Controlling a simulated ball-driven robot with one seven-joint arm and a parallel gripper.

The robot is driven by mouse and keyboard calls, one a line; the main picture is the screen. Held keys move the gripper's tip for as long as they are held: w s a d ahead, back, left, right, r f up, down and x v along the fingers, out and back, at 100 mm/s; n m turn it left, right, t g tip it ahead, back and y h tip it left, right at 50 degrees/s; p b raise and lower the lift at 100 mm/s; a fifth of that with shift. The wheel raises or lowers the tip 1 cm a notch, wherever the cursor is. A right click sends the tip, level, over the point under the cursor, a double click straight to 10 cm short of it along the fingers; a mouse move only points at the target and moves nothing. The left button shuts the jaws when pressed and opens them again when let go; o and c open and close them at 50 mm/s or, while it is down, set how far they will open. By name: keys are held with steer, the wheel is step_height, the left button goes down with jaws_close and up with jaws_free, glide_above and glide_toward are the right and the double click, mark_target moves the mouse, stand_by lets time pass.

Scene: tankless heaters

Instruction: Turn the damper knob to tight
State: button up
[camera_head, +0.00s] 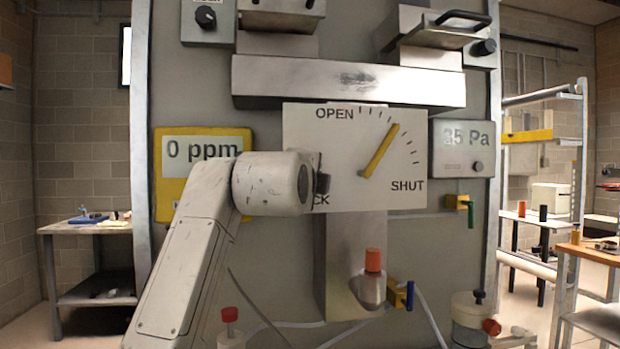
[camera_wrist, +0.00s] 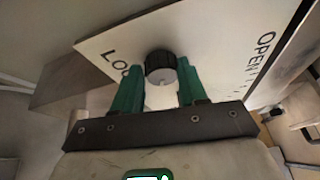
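A white dial plate (camera_head: 335,130) in the head view reads OPEN at the top and SHUT at the lower right. Its yellow pointer (camera_head: 380,150) tilts up and right, between the two words. In the wrist view a black round knob (camera_wrist: 161,66) sits on the plate (camera_wrist: 215,50), beside partly hidden lettering that starts "LO". My gripper (camera_wrist: 161,75) has two green fingers, apart, one on each side of the knob near their tips. I cannot tell whether they touch it. In the head view my arm hides the gripper and the plate's left part.
A yellow meter (camera_head: 200,165) reading 0 ppm is left of the plate, partly behind my arm. A gauge (camera_head: 462,148) reading 35 Pa is on the right. A metal bar (camera_head: 350,80) runs above the plate. An orange-capped fitting (camera_head: 372,262) stands out below.

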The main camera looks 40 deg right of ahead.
steer(key=o, duration=0.3)
steer(key=shift+o, duration=0.2)
steer(key=v, duration=1)
steer(key=shift+s+a+b, duration=0.25)
steer(key=shift+a+b, duration=0.1)
steer(key=shift+b, duration=0.1)
